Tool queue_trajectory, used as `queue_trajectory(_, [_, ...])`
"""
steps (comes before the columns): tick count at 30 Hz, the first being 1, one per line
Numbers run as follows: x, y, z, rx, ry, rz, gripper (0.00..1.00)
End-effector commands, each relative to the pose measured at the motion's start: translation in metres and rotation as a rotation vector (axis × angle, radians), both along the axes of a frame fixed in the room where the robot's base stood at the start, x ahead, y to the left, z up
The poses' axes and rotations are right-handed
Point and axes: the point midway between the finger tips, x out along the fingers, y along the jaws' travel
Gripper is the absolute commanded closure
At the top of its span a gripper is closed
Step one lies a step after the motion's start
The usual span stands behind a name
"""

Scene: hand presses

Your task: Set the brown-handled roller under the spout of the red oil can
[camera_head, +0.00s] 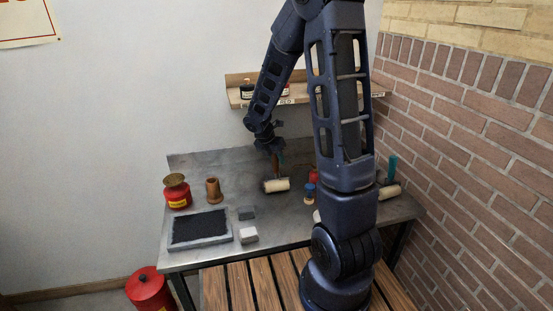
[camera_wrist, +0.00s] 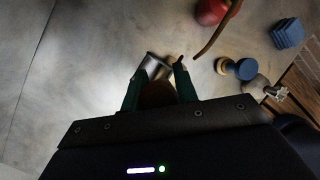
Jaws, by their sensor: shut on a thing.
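My gripper (camera_head: 272,147) is shut on the brown handle of a roller and points down over the back middle of the metal bench. In the wrist view the brown handle (camera_wrist: 157,95) sits between my two green fingers (camera_wrist: 158,86). The roller's pale drum (camera_head: 276,184) hangs below, at or just above the bench top; I cannot tell if it touches. The red oil can (camera_wrist: 210,11) is at the top of the wrist view, its thin curved spout (camera_wrist: 222,30) reaching toward the roller. In the head view my arm hides most of the can (camera_head: 314,175).
A blue-and-wood handled piece (camera_head: 309,193) stands near the can. A red brass-topped can (camera_head: 177,191), a wooden piece (camera_head: 213,190), a black pad tray (camera_head: 200,228) and two small blocks (camera_head: 247,234) occupy the left. A shelf (camera_head: 300,98) is behind.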

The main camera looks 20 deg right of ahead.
Motion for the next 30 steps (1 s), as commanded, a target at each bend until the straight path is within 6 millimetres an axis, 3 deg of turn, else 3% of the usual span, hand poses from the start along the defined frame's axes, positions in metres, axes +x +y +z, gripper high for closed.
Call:
queue_trajectory(9, [0.0002,-0.0001,-0.0007,0.0,0.0,0.0,0.91])
queue_trajectory(10, [0.0002,-0.0001,-0.0007,0.0,0.0,0.0,0.65])
queue_trajectory(13, [0.0001,0.0,-0.0007,0.0,0.0,0.0,0.45])
queue_trajectory(19, [0.0001,0.0,-0.0007,0.0,0.0,0.0,0.45])
queue_trajectory(24, [-0.0001,0.0,-0.001,0.0,0.0,0.001,0.16])
queue_trajectory(30, [0.0,0.0,-0.0009,0.0,0.0,0.001,0.16])
